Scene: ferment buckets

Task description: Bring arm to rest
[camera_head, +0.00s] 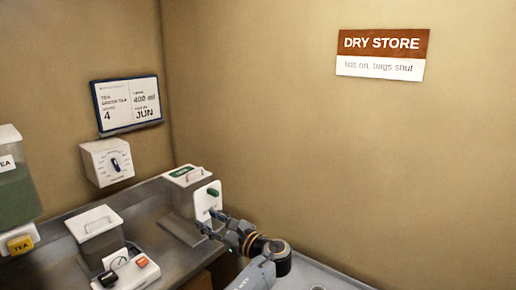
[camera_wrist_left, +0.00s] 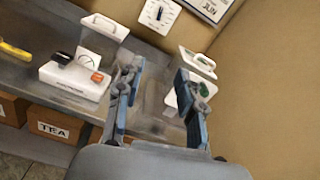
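My left gripper (camera_head: 212,222) is in front of a white dispenser with a green knob (camera_head: 207,200) at the back right of the counter. In the left wrist view the two fingers of the left gripper (camera_wrist_left: 160,75) stand well apart, with nothing between them. The same dispenser (camera_wrist_left: 197,62) shows behind the right finger there. In the head view I cannot tell whether a fingertip touches the dispenser. My right gripper is in neither view.
The metal counter (camera_head: 150,232) holds a white base with black and red controls (camera_head: 125,272) and a lidded container (camera_head: 97,232). A TEA dispenser (camera_head: 15,185) stands at far left. A dial box (camera_head: 107,162) is on the wall. Crates (camera_wrist_left: 52,130) sit below the counter.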

